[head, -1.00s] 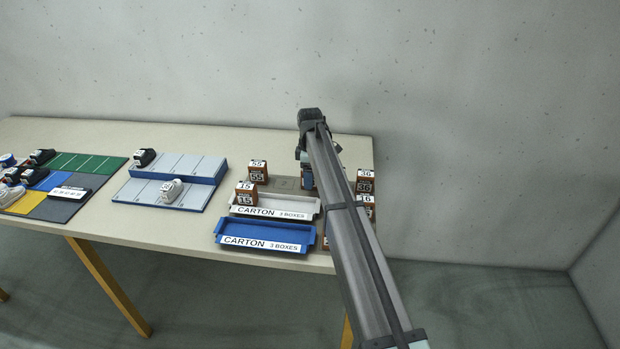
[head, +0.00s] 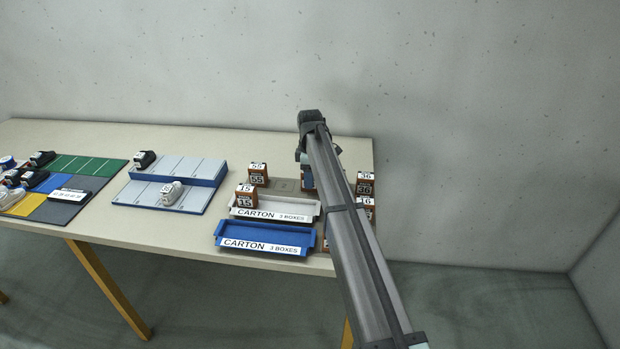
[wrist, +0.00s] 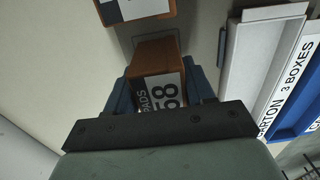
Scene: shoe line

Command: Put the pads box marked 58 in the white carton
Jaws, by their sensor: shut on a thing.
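The pads box marked 58 (wrist: 155,60) is brown with a white label and sits between my gripper's blue fingers in the wrist view. My gripper (head: 307,178) is shut on it. In the head view my arm hides most of this box, and I cannot tell whether it touches the table. The white carton (head: 290,216) lies to the left and front of my gripper in the head view. In the wrist view the white carton (wrist: 252,75) is to the right, apart from the box. A box marked 15 (head: 246,196) appears to stand in the carton's left end.
A blue carton (head: 264,233) lies in front of the white one. A box marked 55 (head: 258,175) stands behind. Boxes marked 36 (head: 365,184) and 16 (head: 367,205) stand right of my arm. A grey rack (head: 172,180) with shoes is farther left.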

